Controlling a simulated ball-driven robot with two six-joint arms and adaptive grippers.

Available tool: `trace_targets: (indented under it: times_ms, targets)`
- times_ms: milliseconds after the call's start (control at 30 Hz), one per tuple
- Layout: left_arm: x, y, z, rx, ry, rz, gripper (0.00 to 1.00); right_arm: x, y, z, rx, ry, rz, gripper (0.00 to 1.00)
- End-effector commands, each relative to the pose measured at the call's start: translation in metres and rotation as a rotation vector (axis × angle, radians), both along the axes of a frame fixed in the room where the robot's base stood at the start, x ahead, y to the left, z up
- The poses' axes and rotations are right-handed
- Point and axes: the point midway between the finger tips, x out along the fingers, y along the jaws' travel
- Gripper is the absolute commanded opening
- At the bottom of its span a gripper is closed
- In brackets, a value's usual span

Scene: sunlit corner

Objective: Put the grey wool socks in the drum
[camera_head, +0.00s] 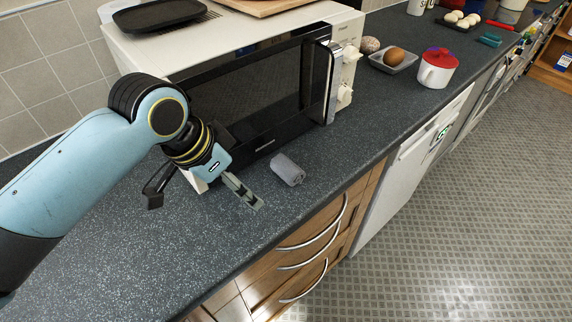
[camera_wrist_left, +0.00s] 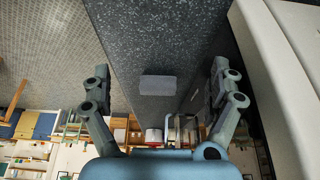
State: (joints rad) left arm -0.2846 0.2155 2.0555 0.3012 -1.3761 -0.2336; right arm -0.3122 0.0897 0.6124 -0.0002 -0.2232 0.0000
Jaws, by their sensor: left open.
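The grey wool socks, a rolled grey bundle (camera_head: 288,169), lie on the dark speckled worktop in front of the microwave. In the left wrist view the bundle (camera_wrist_left: 158,85) shows between and beyond the fingers. My left gripper (camera_head: 205,202) is open and empty, to the left of the socks and apart from them. Its two spread fingers also show in the left wrist view (camera_wrist_left: 160,72). No open drum is in sight. A white appliance front (camera_head: 415,160) under the worktop shows at a steep angle, so I cannot tell whether it holds the drum. My right gripper is not in view.
A microwave (camera_head: 255,95) with its door shut stands close behind my left gripper. Wooden drawers with metal handles (camera_head: 312,240) are below the worktop edge. The front-left worktop is clear.

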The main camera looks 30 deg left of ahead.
Motion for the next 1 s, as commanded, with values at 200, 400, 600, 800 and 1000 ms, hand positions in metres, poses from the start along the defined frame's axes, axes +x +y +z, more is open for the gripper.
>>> trace_targets:
  times_ms: [200, 400, 600, 800, 1000]
  targets:
    - [0.051, -0.019, 0.003, -0.004, -0.001, 0.001, 0.92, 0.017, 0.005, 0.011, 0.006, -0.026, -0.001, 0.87]
    - [0.080, -0.028, 0.001, 0.000, 0.001, 0.000, 0.92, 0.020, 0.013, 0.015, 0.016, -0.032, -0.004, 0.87]
    - [0.094, -0.033, 0.001, -0.002, 0.001, -0.001, 0.92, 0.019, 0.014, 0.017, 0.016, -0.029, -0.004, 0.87]
    - [0.106, -0.037, -0.031, 0.001, 0.005, 0.000, 0.92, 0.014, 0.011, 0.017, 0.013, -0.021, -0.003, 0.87]
    - [0.112, -0.040, -0.046, 0.001, 0.002, 0.000, 0.92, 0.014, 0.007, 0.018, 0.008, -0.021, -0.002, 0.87]
